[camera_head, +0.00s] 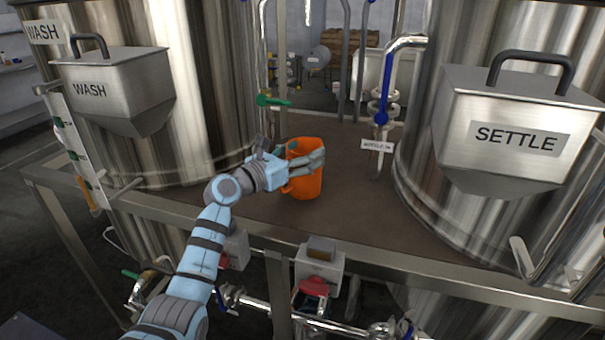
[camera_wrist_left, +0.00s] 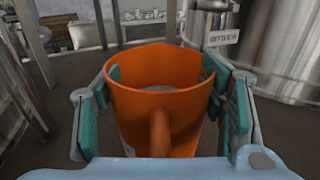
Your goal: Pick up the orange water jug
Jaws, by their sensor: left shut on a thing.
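The orange water jug (camera_head: 307,184) stands upright on the brown platform (camera_head: 352,214) between the two steel tanks. My left gripper (camera_head: 306,162) reaches it from the left, with its fingers on the jug's sides. In the left wrist view the jug (camera_wrist_left: 135,115) sits between the two green-padded fingers of the left gripper (camera_wrist_left: 165,100), which is shut on it. The jug's handle (camera_wrist_left: 159,132) faces the wrist camera. Something pale shows inside the jug. I cannot tell whether the jug's base touches the platform. My right gripper is not in view.
The WASH tank (camera_head: 205,90) is on the left and the SETTLE tank (camera_head: 415,150) on the right. A pipe with a blue valve (camera_head: 381,117) and a green-handled valve (camera_head: 272,101) stand behind the jug. A metal rail (camera_head: 420,262) edges the platform's front.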

